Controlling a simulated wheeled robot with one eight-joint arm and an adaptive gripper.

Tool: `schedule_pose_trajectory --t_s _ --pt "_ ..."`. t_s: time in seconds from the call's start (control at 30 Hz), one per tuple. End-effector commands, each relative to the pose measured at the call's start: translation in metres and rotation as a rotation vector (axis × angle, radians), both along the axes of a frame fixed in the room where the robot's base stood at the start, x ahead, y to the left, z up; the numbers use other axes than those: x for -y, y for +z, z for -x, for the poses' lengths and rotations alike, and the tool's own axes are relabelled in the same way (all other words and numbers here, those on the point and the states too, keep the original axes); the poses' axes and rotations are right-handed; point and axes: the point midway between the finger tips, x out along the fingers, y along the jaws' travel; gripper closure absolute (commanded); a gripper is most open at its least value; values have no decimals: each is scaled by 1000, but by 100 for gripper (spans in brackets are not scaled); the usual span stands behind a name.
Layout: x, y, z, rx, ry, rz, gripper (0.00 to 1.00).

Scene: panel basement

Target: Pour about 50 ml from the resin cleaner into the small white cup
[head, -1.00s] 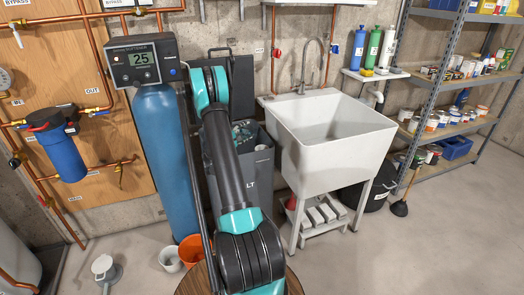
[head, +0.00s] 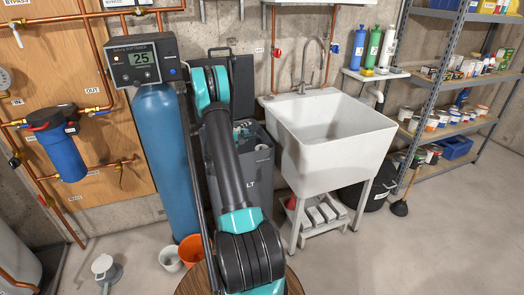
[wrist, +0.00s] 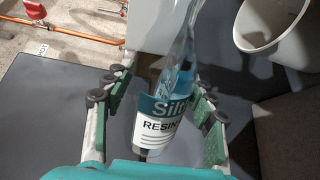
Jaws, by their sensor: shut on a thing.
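The resin cleaner (wrist: 160,117) is a clear bottle with a teal and white label reading "RESIN", in the middle of the wrist view. My gripper (wrist: 162,84) is shut on it, one finger on each side. The bottle's neck points to the top of the picture and its mouth is cut off by the frame edge. A white cup (wrist: 243,39) shows at the upper right of the wrist view, apart from the bottle, with its round opening towards the camera. I cannot tell whether anything is flowing. In the head view, my arm hides most of the gripper and the bottle.
The grey salt tank (head: 262,172) stands behind my arm, beside the blue softener cylinder (head: 165,160). A white utility sink (head: 340,160) is to the right. White (head: 171,259) and orange (head: 191,250) buckets stand on the floor.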

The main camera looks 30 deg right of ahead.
Motion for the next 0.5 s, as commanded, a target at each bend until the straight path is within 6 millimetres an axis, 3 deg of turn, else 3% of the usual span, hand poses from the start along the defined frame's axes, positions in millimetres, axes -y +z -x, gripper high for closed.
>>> schedule_pose_trajectory --t_s 0.5 --pt "-3 0 -6 8 0 -3 82"
